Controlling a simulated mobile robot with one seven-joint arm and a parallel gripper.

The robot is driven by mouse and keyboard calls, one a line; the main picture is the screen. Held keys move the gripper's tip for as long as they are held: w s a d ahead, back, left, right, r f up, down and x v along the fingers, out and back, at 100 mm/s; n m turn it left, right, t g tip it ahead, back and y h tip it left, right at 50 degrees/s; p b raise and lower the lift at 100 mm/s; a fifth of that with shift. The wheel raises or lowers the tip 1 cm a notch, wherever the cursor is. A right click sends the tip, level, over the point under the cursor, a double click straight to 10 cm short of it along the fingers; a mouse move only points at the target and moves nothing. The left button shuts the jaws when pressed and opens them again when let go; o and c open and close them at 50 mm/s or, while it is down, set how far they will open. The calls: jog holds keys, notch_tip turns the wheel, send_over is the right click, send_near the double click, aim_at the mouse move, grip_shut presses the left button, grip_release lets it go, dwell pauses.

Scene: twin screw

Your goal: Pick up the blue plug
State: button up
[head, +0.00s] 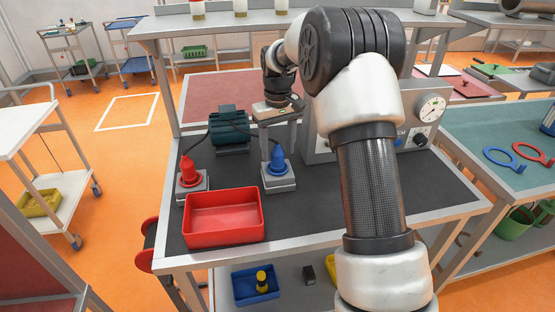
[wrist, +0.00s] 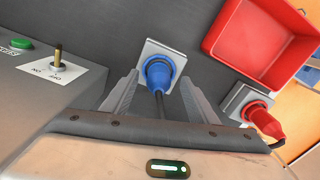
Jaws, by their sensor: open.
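The blue plug (head: 277,161) stands upright in a grey socket block (head: 279,183) on the dark bench top, to the right of the red tray. A black cable leads from it. The blue plug also shows in the wrist view (wrist: 159,73), ahead of the fingertips and roughly midway between them. My gripper (head: 277,130) is above the plug and pointing down. In the wrist view my gripper (wrist: 158,88) is open, with a grey finger on each side of the plug's cable and nothing held.
A red plug (head: 189,172) stands in another block at the left. The red tray (head: 223,234) is in front. A dark green motor (head: 230,132) stands behind, and a grey panel box with a gauge (head: 430,110) is at the right. The bench front right is clear.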

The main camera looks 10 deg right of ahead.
aim_at(278, 153)
notch_tip(278, 153, down, 3)
jog(key=shift+f, duration=0.2)
jog(key=shift+c, duration=0.5)
grip_shut()
notch_tip(278, 153, up, 10)
jog(key=shift+w+p, duration=0.1)
jog(key=shift+p, duration=0.2)
notch_tip(278, 153, up, 6)
jog(key=p, duration=0.5)
jog(key=shift+p, duration=0.35)
dwell(0.5)
dwell(0.3)
